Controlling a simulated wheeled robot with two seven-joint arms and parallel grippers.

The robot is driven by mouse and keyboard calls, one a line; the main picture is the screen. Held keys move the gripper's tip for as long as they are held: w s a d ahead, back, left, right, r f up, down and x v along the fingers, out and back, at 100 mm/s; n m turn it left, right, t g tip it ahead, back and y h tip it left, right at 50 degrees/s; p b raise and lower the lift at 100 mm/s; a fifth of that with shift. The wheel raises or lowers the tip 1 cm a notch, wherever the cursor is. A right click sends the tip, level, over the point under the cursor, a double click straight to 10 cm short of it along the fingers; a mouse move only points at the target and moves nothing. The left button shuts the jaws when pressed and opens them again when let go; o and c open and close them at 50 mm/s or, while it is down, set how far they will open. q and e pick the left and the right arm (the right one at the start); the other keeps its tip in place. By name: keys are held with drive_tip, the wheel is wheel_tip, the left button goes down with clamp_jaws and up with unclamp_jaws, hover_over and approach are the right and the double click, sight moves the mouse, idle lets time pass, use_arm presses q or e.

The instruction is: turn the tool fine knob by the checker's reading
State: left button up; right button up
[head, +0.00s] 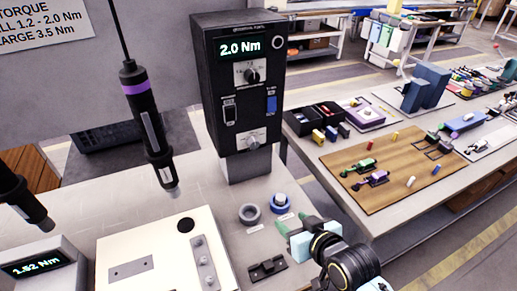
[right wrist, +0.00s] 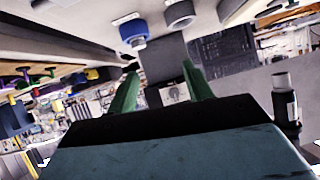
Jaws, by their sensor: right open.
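The black control box (head: 205,85) stands on a grey post and its display (head: 241,46) reads 2.0 Nm. Its face has an upper knob (head: 252,72) and a lower knob (head: 250,142); I cannot tell which is the fine knob. A checker display (head: 35,265) at the lower left reads 1.52 Nm. A black screwdriver with a purple band (head: 140,88) hangs from a cable left of the box. My right gripper (head: 298,229) is open and empty, low in front of the box. In the right wrist view its green fingers (right wrist: 160,66) point toward a knob plate (right wrist: 175,92).
A grey ring (head: 249,214) and a blue ring (head: 281,202) sit on the bench beside my right gripper. A black block (head: 267,268) lies nearer. A second dark tool (head: 22,203) is at the left edge. A side table (head: 330,155) with trays stands at the right.

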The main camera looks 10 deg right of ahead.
sight(255, 145)
drive_tip(key=w+a+r+t, duration=0.1)
drive_tip(key=w+r+t, duration=0.1)
drive_tip(key=w, duration=0.5)
drive_tip(key=w+a+r+t, duration=0.1)
drive_tip(key=w+r, duration=0.1)
drive_tip(key=w, duration=0.5)
drive_tip(key=w+a+r+m+t+y+b, duration=0.1)
drive_tip(key=w+a+r+t, duration=0.1)
drive_tip(key=w, duration=0.5)
drive_tip(key=shift+a+r+t, duration=0.1)
drive_tip(key=shift+t, duration=0.2)
drive_tip(key=shift+s, duration=0.1)
drive_tip(key=c, duration=1)
